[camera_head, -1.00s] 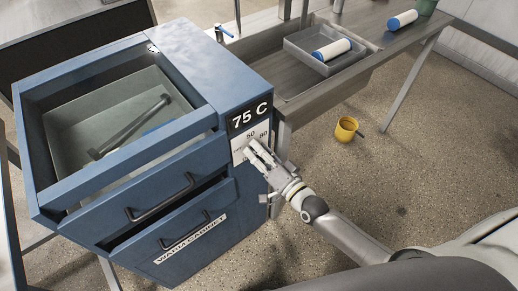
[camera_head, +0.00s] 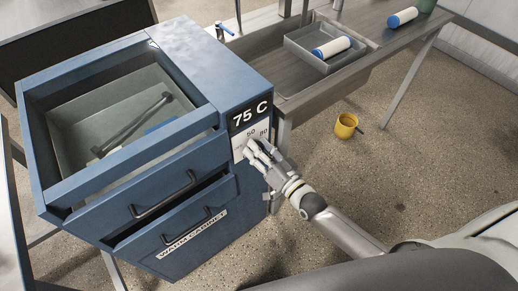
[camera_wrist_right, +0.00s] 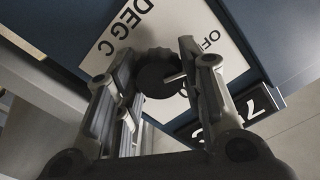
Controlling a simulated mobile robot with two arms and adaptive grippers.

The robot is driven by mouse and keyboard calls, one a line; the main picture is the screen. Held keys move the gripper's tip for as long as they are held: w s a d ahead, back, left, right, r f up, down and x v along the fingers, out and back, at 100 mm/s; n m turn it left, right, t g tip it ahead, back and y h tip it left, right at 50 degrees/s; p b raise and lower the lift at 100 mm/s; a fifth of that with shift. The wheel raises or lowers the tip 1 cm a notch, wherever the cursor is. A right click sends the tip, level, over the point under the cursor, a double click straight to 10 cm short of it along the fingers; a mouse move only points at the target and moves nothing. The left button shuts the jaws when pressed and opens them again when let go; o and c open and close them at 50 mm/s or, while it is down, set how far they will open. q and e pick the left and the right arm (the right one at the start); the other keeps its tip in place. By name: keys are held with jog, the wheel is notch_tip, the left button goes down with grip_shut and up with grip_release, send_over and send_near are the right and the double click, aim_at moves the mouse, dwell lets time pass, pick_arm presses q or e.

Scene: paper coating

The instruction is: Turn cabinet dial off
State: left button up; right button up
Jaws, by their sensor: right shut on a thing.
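The blue warm cabinet (camera_head: 180,60) stands at the left in the head view. Its black display (camera_head: 249,114) reads 75 C above a white dial plate (camera_head: 238,143). My right gripper (camera_head: 256,148) is at this plate and covers the dial in the head view. In the right wrist view the round black dial (camera_wrist_right: 158,72) with a light pointer mark sits between the two fingers of my right gripper (camera_wrist_right: 155,62), which is shut on it. The plate around it (camera_wrist_right: 205,30) shows the words OFF and DEG C. My left gripper is not in view.
The cabinet's upper drawer (camera_head: 75,195) is open, with a dark rod inside. A metal bench (camera_head: 290,85) at the right bears a grey tray (camera_head: 300,42) with a blue-and-white roll (camera_head: 332,48). A yellow cup (camera_head: 346,126) stands on the open floor.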

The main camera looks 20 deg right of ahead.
jog(key=o, duration=1)
jog(key=shift+s, duration=0.1)
jog(key=v, duration=1.1)
jog(key=shift+s+d, duration=0.15)
jog(key=shift+s, duration=0.25)
